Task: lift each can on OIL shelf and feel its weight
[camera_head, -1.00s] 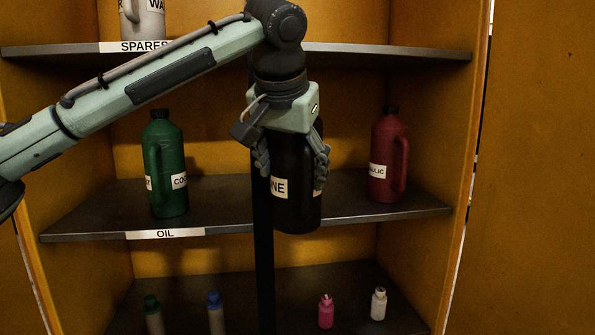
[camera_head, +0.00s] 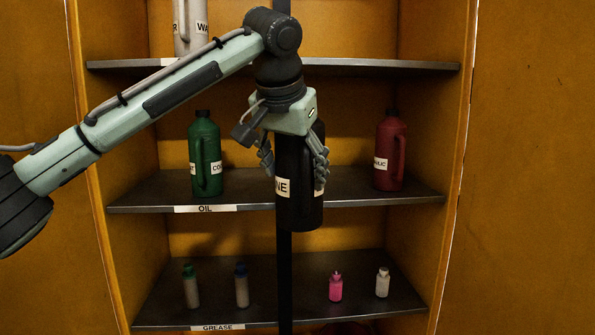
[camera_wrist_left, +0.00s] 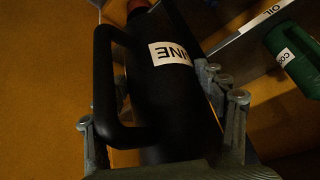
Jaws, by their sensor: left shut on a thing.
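My left gripper (camera_head: 294,160) is shut on a black can (camera_head: 300,208) with a white label ending in "INE". The can hangs upright in front of the OIL shelf (camera_head: 340,203), and its base reaches below the shelf's front edge. In the left wrist view the black can (camera_wrist_left: 165,95) fills the middle between the fingers, its handle to the left. A green can (camera_head: 205,155) stands on the left part of the OIL shelf. A red can (camera_head: 389,150) stands on the right part. My right gripper does not show.
A shelf (camera_head: 370,65) above holds a pale container (camera_head: 190,30) at its left. The GREASE shelf (camera_head: 310,292) below holds several small bottles, among them a pink one (camera_head: 336,287) and a white one (camera_head: 382,283). Orange cabinet walls (camera_head: 450,150) stand at both sides.

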